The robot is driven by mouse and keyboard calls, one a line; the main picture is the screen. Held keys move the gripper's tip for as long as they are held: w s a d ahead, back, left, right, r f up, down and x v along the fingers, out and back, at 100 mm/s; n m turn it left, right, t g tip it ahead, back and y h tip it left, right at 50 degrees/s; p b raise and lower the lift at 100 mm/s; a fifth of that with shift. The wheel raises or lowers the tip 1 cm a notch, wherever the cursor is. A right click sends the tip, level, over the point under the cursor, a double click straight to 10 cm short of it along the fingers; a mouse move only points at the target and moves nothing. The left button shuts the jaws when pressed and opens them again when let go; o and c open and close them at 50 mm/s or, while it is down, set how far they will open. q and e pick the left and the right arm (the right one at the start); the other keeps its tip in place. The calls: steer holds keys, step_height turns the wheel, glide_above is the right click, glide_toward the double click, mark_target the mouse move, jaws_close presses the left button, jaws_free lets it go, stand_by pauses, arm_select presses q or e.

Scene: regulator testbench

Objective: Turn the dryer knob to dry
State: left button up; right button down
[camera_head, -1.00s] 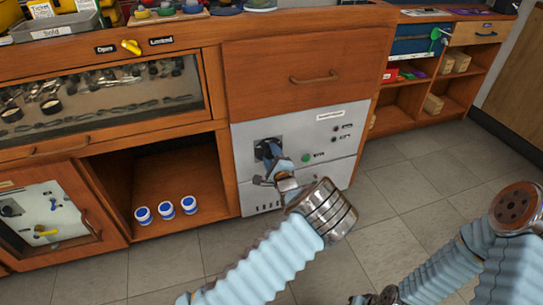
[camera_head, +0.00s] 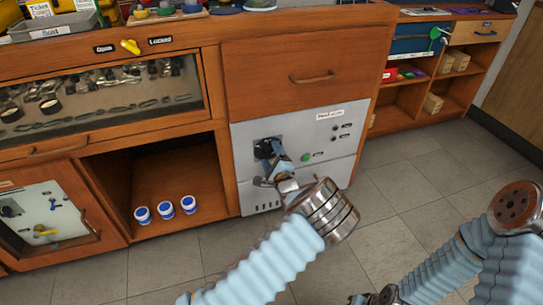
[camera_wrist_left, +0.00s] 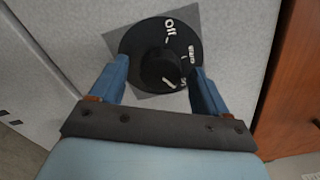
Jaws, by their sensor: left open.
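The dryer (camera_head: 300,130) is a grey-white panel built into the wooden cabinet. Its black knob (camera_head: 265,147) is on the upper left of the panel. In the left wrist view the knob (camera_wrist_left: 160,62) is a black disc with a raised centre on a grey square plate, with "Off" near its top and other lettering at its right, partly covered by a finger. My left gripper (camera_head: 276,166) is in front of the knob, with its open fingers (camera_wrist_left: 160,80) on either side of the knob's lower part. Whether they touch it is unclear.
A green button (camera_head: 305,157) and small dark indicators are right of the knob. Left is an open shelf with several blue-and-white jars (camera_head: 166,210). A drawer (camera_head: 300,75) is above the panel. My right arm (camera_head: 470,255) is at the lower right; open floor lies between.

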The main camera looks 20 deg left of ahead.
arm_select(q)
steer(key=v, duration=1.3)
steer(key=shift+d, duration=0.1)
steer(key=s+a+f+n+g+h+p, duration=0.2)
steer(key=s+a+f+n+g+h, duration=0.25)
steer(key=f, duration=0.55)
steer(key=s+a+f+n+g+h, duration=0.1)
steer(key=s+f+n+g+h, duration=0.1)
steer(key=s+f+n+g, duration=0.45)
steer(key=s+d+r+n+g+h+p, duration=0.1)
steer(key=s+d+n+h, duration=0.2)
steer(key=s, duration=0.5)
steer(key=s+d+r+n+g+h+p, duration=0.1)
steer(key=s+d+n+g+h, duration=0.1)
steer(key=s, duration=0.6)
steer(key=d+n+h, duration=0.1)
steer(key=n+h, duration=0.1)
steer(key=shift+s+d+h, duration=0.2)
steer(key=shift+d+h, duration=0.05)
steer(key=shift+h, duration=0.1)
steer(key=shift+r, duration=0.1)
